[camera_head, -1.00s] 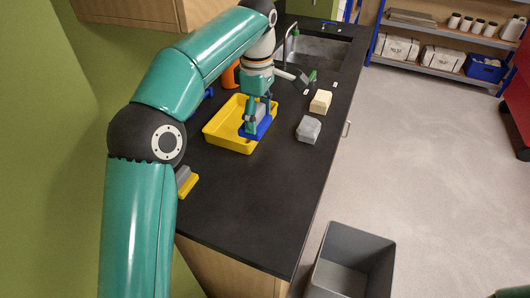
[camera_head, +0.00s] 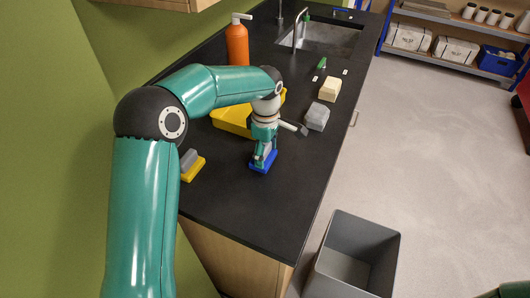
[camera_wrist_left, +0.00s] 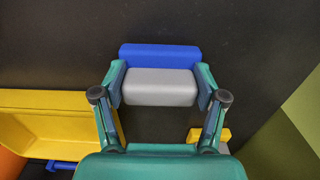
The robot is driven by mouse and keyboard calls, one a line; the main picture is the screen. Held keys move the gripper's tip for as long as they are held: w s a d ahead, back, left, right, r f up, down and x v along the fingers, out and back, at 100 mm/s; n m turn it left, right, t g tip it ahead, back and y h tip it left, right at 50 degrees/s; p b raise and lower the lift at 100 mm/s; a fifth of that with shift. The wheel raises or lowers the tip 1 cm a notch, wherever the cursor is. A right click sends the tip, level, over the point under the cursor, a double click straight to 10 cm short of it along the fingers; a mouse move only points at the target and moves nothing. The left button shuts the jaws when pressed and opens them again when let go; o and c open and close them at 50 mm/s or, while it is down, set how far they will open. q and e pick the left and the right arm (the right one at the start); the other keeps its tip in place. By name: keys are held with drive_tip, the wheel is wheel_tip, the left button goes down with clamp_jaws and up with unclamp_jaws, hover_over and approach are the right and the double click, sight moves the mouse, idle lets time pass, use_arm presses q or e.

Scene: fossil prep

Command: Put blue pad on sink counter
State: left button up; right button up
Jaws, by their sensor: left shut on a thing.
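My left gripper (camera_head: 264,152) is shut on the grey block-shaped grip of the blue pad (camera_head: 262,162). In the left wrist view the gripper (camera_wrist_left: 161,88) has one finger on each end of the grey grip, and the blue pad (camera_wrist_left: 160,56) shows along its far side. The pad is over the black sink counter (camera_head: 230,200), in front of the yellow tray. Whether its underside touches the counter I cannot tell. My right gripper is not in view.
The yellow tray (camera_head: 228,119) is behind my left gripper. A yellow pad with grey grip (camera_head: 192,166) lies left. Grey (camera_head: 317,117) and cream (camera_head: 330,88) blocks stand right. An orange bottle (camera_head: 237,45) and sink (camera_head: 325,38) are farther back. The front counter is clear.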

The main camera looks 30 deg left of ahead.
use_arm(q)
drive_tip(key=shift+f, duration=0.45)
drive_tip(key=shift+f, duration=0.15)
drive_tip(key=o, duration=1.6)
drive_tip(key=shift+c, duration=0.2)
wheel_tip(320, 180, up, 12)
drive_tip(key=shift+r, duration=0.15)
